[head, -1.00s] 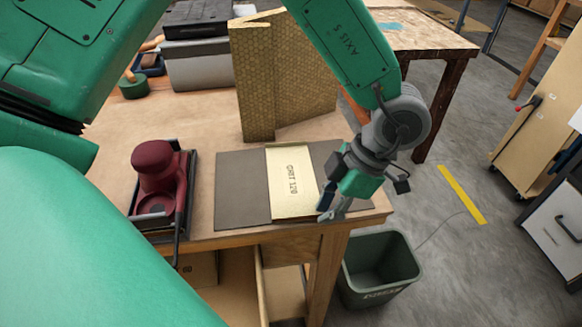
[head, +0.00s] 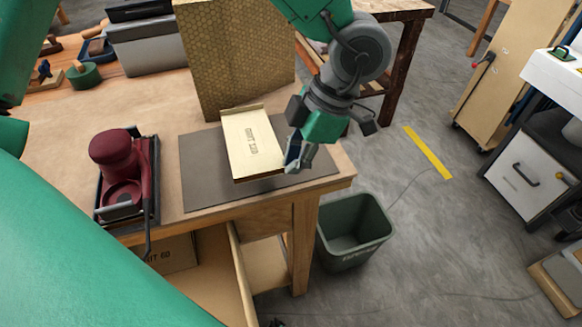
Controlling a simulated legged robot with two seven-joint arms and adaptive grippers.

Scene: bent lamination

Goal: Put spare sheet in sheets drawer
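The spare sheet (head: 252,143) is a pale tan sandpaper sheet with grit lettering. It is over a dark grey mat (head: 205,170) on the workbench, with its near edge raised above the mat and a shadow below. The contact itself is small and partly hidden. Below the bench top, the sheets drawer (head: 240,275) is pulled open. A sheet lettered with grit 60 (head: 172,254) shows inside it. My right gripper is not in view.
A dark red sander (head: 118,170) sits in a black holder left of the mat. A patterned tan block (head: 235,65) stands behind the sheet. A dark green bin (head: 354,230) is on the floor right of the bench.

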